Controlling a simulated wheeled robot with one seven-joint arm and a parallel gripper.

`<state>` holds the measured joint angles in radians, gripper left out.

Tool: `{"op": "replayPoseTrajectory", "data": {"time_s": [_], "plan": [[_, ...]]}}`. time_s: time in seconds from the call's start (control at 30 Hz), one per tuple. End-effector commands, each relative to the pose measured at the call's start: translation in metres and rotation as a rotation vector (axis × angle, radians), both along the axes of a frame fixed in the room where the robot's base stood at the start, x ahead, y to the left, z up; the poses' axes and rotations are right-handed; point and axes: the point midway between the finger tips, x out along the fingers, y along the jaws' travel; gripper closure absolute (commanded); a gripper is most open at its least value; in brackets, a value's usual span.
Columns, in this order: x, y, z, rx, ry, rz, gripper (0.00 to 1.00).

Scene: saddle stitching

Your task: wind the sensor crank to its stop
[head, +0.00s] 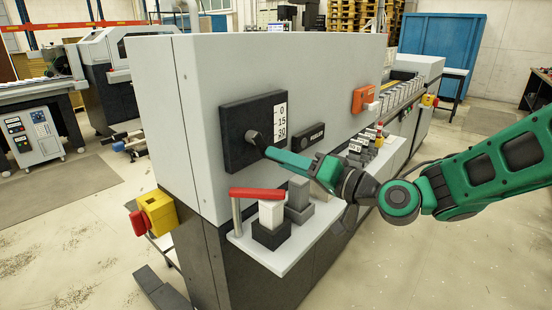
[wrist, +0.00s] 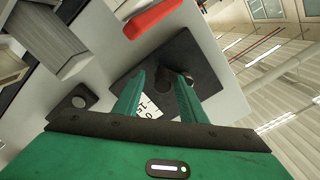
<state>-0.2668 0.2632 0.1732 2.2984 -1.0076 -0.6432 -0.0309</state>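A square black plate (head: 233,162) is fixed to the grey machine's front, with a white scale strip (head: 281,122) marked 0, 15, 30. A short dark crank knob (head: 252,137) stands out from the plate. My gripper (head: 270,151) comes in from the right, with its fingertips close to the knob. In the wrist view my gripper (wrist: 160,76) has its green fingers apart, over the black plate (wrist: 205,58). A dark round part (wrist: 189,78) shows by the right fingertip. I cannot tell whether the fingers touch it.
A dark labelled box (head: 322,136) is right of the plate. A yellow-and-red stop button box (head: 155,213) juts out at the machine's left corner.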

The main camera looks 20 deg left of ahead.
Motion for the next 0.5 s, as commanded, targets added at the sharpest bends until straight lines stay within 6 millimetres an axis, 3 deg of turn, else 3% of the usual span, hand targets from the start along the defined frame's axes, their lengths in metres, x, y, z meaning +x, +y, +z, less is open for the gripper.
{"op": "replayPoseTrajectory", "data": {"time_s": [0.2, 0.5], "plan": [[0.0055, 0.0138, 0.0003, 0.001, -0.001, 0.000, 0.62], [0.0063, 0.0146, 0.0002, 0.000, 0.000, -0.001, 0.65]]}}
